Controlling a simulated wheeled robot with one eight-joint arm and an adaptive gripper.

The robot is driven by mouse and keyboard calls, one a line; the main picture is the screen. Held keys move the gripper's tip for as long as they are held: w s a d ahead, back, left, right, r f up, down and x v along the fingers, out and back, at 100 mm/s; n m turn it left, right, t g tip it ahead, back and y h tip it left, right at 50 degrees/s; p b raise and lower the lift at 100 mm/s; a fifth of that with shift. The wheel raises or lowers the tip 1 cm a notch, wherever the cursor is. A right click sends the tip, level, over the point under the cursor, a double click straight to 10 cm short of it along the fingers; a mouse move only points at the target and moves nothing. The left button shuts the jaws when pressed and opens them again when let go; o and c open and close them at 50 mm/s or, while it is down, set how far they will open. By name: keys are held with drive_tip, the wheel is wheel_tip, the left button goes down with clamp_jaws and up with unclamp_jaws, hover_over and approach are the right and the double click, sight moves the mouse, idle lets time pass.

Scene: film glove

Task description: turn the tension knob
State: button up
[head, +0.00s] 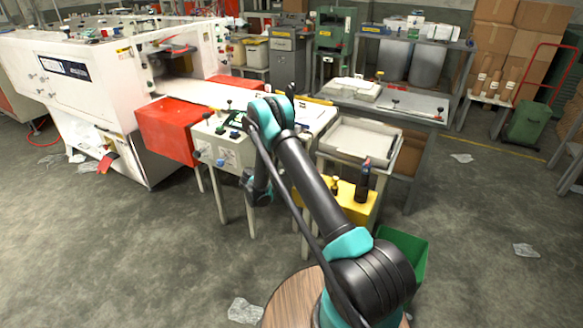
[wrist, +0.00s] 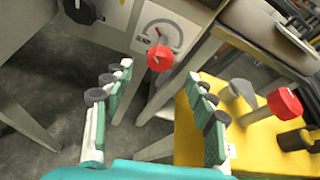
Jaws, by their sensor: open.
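In the wrist view a red knob (wrist: 158,57) sits at a round dial with a curved scale on a pale panel (wrist: 182,22). A black knob (wrist: 82,10) is at the top left. I cannot read a label that says which is the tension knob. My gripper (wrist: 160,74) is open and empty, its two green fingers spread wide. The red knob shows between and just beyond the fingertips; no contact is visible. In the head view the pale control box (head: 226,150) carries a blue knob (head: 220,162); my arm hides its right side and my fingers are not clear.
A green bin (head: 407,255) is near my base. The red-and-white machine (head: 172,128) is at left. Open floor lies at front left.

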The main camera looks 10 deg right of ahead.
drive_tip(key=x, duration=0.8)
drive_tip(key=shift+w+d+f, duration=0.1)
drive_tip(key=shift+w+d, duration=0.15)
drive_tip(key=shift+c, duration=0.2)
drive_tip(key=c, duration=1.1)
drive_tip(key=m+t+y, duration=0.1)
drive_tip(key=m, duration=0.1)
drive_tip(key=m+t+y, duration=0.1)
drive_tip(key=m, duration=0.1)
drive_tip(key=shift+s+d+y, duration=0.1)
drive_tip(key=shift+y, duration=0.2)
drive_tip(key=m+t, duration=0.1)
drive_tip(key=m, duration=0.1)
drive_tip(key=m+t+y, duration=0.1)
drive_tip(key=m, duration=0.1)
drive_tip(key=shift+y, duration=0.3)
drive_tip(key=shift+m, duration=0.4)
